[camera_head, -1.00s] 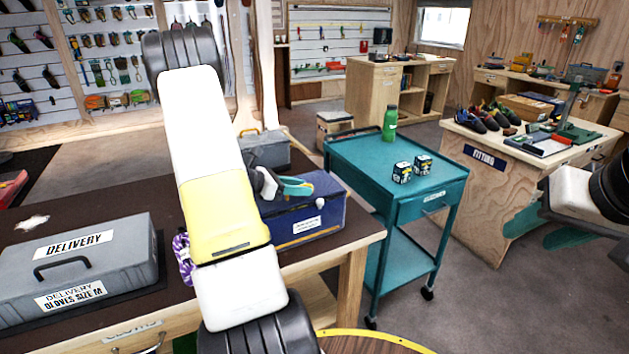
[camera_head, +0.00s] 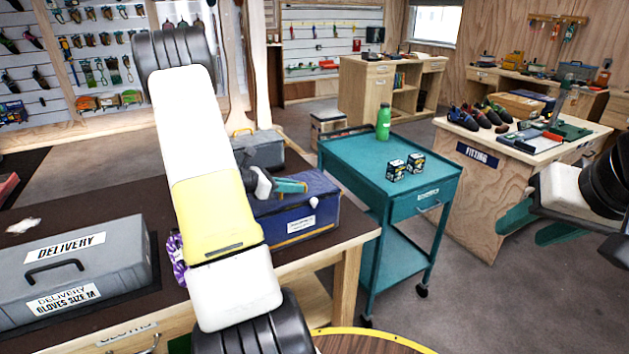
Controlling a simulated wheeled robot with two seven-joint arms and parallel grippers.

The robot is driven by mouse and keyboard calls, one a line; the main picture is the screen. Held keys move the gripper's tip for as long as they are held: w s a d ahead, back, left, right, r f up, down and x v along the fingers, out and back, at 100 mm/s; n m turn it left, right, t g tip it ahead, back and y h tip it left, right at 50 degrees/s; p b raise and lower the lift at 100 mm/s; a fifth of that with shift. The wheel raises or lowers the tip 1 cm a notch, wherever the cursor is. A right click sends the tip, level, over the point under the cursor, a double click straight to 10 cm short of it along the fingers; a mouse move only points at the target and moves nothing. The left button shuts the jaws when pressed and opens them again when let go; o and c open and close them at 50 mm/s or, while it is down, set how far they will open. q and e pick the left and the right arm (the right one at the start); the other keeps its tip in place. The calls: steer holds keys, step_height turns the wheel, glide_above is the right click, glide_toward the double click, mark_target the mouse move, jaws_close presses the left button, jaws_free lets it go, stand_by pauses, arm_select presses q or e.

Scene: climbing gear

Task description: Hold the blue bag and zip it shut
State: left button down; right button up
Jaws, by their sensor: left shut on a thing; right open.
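The blue bag (camera_head: 323,213) sits on the dark-topped table in the middle of the head view, with a white label on its front. My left gripper (camera_head: 292,186) has teal fingers and is shut at the bag's top edge, on the bag. My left arm hides the bag's left side. A small white round piece shows on top near the fingers; I cannot tell if it is the zip pull. My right gripper (camera_head: 537,228) is open and empty at the right, well away from the bag, in front of the fitting table.
A grey delivery case (camera_head: 75,270) lies on the table at left, and a grey toolbox (camera_head: 262,150) stands behind the bag. A teal cart (camera_head: 345,150) with a green bottle (camera_head: 383,123) and two small boxes stands right of the table. The fitting table (camera_head: 470,180) is beyond.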

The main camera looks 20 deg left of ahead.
steer(key=shift+w, duration=0.1)
steer(key=shift+c, duration=0.7)
steer(key=w+a+f+n+t+y, duration=0.1)
steer(key=w+a+f+n+t, duration=0.3)
steer(key=w, duration=0.7)
steer(key=w+a+f+n+g+y, duration=0.1)
steer(key=w+a+f+n, duration=0.1)
steer(key=w+a+f, duration=0.65)
steer(key=n+y, duration=0.2)
steer(key=y, duration=0.9)
glide_toward(317, 201)
steer(key=x, duration=0.9)
steer(key=shift+a, duration=0.25)
jaws_close()
